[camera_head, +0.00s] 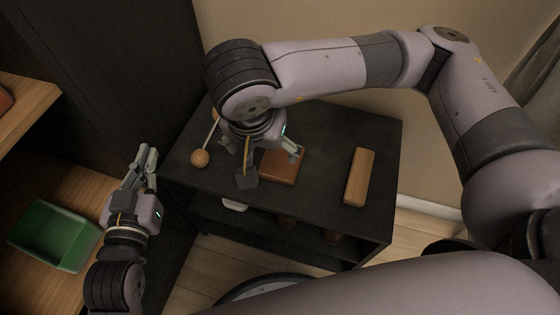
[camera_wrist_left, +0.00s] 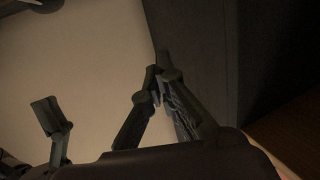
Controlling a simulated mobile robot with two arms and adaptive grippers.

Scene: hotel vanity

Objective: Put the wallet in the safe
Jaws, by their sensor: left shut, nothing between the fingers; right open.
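A flat brown leather-like piece, apparently the wallet (camera_head: 284,167), lies on the dark table (camera_head: 330,138). My right gripper (camera_head: 266,150) is open above it, with one finger over the wallet's upper right part. The gripper hides part of the wallet, and I cannot tell whether they touch. My left gripper (camera_head: 149,158) is shut and empty, left of the table; its fingers also show in the left wrist view (camera_wrist_left: 158,78). I cannot make out a safe for certain in either view.
A light wooden block (camera_head: 359,178) lies on the table's right side. A rod with a round wooden end (camera_head: 200,158) is at its left. A green open bin (camera_head: 52,236) stands on wood at lower left. A tall dark panel (camera_head: 110,60) rises behind my left gripper.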

